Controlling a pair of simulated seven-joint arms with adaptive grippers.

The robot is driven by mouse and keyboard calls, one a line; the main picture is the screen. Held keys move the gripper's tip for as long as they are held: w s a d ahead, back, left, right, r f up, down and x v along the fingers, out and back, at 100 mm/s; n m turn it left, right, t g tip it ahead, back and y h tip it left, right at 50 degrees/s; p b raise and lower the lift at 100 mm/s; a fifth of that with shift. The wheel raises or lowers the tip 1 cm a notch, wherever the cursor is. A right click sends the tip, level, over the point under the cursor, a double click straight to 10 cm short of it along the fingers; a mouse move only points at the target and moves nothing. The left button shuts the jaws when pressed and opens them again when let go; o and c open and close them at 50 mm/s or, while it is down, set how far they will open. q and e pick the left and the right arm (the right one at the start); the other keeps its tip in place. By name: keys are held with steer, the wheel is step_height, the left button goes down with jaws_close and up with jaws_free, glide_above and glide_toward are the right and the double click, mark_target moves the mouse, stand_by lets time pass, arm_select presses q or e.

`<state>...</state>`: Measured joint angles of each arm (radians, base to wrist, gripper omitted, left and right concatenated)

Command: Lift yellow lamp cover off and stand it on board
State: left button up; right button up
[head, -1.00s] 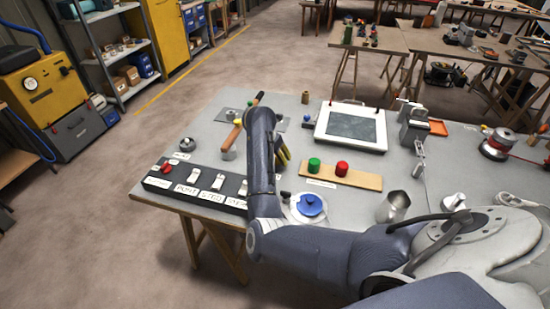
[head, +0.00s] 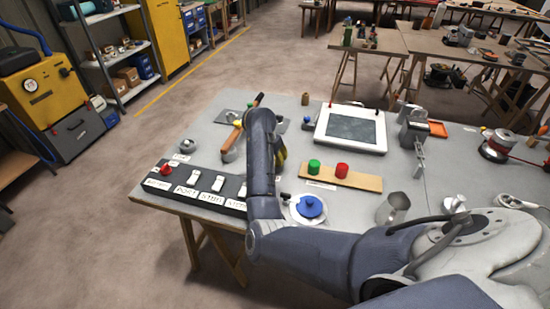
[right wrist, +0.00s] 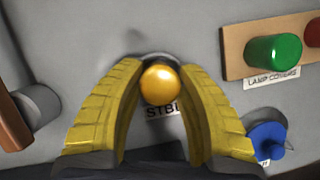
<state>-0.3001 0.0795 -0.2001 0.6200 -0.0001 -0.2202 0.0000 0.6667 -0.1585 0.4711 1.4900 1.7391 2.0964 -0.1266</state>
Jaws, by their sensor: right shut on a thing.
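The yellow lamp cover (right wrist: 162,84) shows as a shiny dome in the right wrist view. My right gripper (right wrist: 162,100) has its two yellow fingers on either side of the cover and is shut on it. A label reading "STB" is partly hidden below it. In the head view my right gripper (head: 281,150) is mostly behind my own forearm, and the cover is hidden there. I cannot tell whether the cover is clear of its lamp. The wooden board (head: 368,181) holds an upright green cover (head: 314,166) and red cover (head: 342,170). My left gripper is not in view.
A black switch panel (head: 208,196) lies along the front left. A blue-knobbed dial (head: 310,207) is near the board's front. A wooden-handled tool (head: 234,136) lies left of my gripper. A tablet (head: 350,128) is behind the board. The board's right end is bare.

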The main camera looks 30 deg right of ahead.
steer(key=shift+r, duration=0.75)
steer(key=shift+c, duration=1.1)
step_height(320, 180, up, 18)
steer(key=shift+r, duration=0.2)
